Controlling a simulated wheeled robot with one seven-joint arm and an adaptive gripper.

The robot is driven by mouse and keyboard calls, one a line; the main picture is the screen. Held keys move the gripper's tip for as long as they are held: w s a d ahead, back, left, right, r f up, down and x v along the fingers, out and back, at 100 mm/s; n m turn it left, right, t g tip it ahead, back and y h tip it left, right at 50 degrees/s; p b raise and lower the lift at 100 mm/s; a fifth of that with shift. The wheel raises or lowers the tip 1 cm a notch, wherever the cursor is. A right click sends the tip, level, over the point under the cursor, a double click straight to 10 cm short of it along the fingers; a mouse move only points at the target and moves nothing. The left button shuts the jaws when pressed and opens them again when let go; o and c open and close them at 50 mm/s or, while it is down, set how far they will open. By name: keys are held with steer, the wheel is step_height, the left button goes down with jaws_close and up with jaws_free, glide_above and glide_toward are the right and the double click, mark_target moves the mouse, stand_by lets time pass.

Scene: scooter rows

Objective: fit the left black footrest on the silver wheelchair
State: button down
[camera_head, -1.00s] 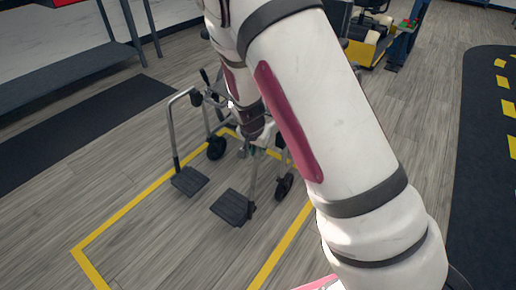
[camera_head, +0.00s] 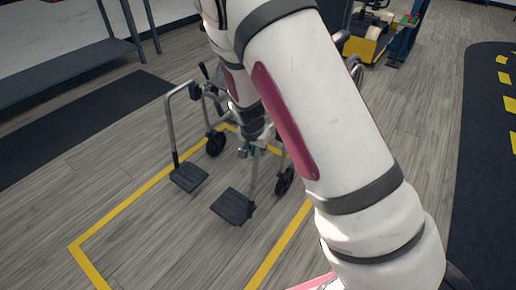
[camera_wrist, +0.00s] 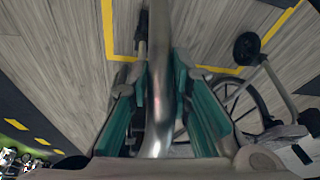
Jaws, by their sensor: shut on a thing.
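The silver wheelchair (camera_head: 171,132) stands facing me, largely hidden behind my arm. A black footrest plate (camera_head: 188,177) on a silver tube shows at its picture-left side. A second black footrest (camera_head: 232,206), at picture right, hangs low on a silver tube (camera_head: 253,182) below my gripper (camera_head: 256,149). In the wrist view my gripper (camera_wrist: 155,82), with green finger pads, is shut on this footrest's silver tube (camera_wrist: 160,50). The tube is upright in the head view, close to the wheelchair's front. Whether its upper end is seated on the frame is hidden.
Black caster wheels (camera_head: 215,144) stand behind the footrests, and a large spoked wheel (camera_wrist: 241,105) shows in the wrist view. Yellow floor tape (camera_head: 120,210) surrounds the wheelchair. The floor in front is clear. A yellow scooter (camera_head: 365,48) stands at the back.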

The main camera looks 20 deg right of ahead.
steer(key=shift+f+b, duration=0.7)
steer(key=shift+f, duration=0.2)
steer(key=c, duration=1.4)
jaws_free()
steer(key=shift+o, duration=0.2)
steer(key=shift+f, duration=0.1)
steer(key=v, duration=1.2)
